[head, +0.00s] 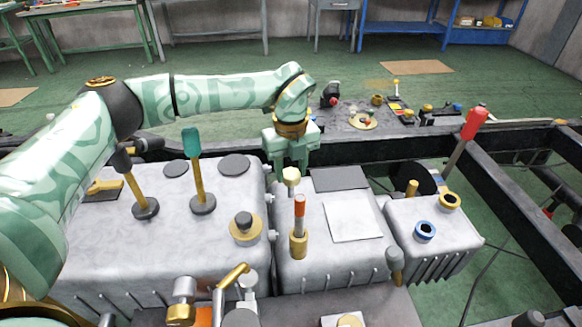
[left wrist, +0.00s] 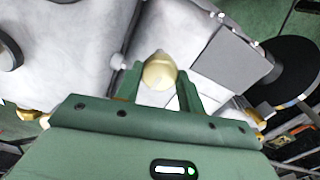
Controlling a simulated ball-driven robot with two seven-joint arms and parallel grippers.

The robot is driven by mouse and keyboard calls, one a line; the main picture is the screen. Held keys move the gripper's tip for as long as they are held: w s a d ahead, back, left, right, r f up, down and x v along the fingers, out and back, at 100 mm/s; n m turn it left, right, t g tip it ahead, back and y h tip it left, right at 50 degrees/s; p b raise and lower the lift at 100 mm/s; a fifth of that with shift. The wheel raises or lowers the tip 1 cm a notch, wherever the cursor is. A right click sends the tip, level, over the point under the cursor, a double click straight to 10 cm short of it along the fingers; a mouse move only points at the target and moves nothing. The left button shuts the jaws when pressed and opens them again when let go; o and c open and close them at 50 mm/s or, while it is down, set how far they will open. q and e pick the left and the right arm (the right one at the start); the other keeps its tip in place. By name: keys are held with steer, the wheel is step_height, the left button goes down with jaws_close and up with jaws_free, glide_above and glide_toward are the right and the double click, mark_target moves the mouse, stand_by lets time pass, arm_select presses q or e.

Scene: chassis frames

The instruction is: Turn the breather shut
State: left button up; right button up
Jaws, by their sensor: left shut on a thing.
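The breather appears to be the small cream-yellow knob (head: 291,177) on top of the middle grey housing (head: 345,262). My left gripper (head: 291,164) reaches down to it from above and behind, with its green fingers shut on the knob. In the left wrist view the rounded knob (left wrist: 159,71) sits between the two fingertips of the left gripper (left wrist: 160,82). The fingers hide part of its sides, and I cannot tell how far it is turned. My right gripper is not in view.
An orange-tipped plunger (head: 299,212) stands just in front of the knob. A teal-handled lever (head: 192,150) and a black-handled lever (head: 127,170) rise at left, under my left arm. A red-handled lever (head: 472,125) stands at right. Black chassis rails (head: 400,141) surround the housings.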

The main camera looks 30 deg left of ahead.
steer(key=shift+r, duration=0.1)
arm_select(q)
steer(key=shift+r+m+p, duration=0.25)
steer(key=shift+m+p, duration=0.35)
steer(key=shift+p, duration=0.35)
steer(key=m+p, duration=0.4)
steer(key=shift+r+p, duration=0.1)
steer(key=shift+p, duration=0.3)
steer(key=m+p, duration=0.2)
steer(key=shift+m, duration=0.4)
steer(key=m+p, duration=0.2)
steer(key=m, duration=0.2)
steer(key=shift+m+p, duration=0.3)
steer(key=shift+f+m+p, duration=0.25)
steer(key=shift+m+p, duration=0.2)
steer(key=shift+m, duration=0.75)
steer(key=shift+m+p, duration=0.35)
steer(key=shift+m, duration=1.05)
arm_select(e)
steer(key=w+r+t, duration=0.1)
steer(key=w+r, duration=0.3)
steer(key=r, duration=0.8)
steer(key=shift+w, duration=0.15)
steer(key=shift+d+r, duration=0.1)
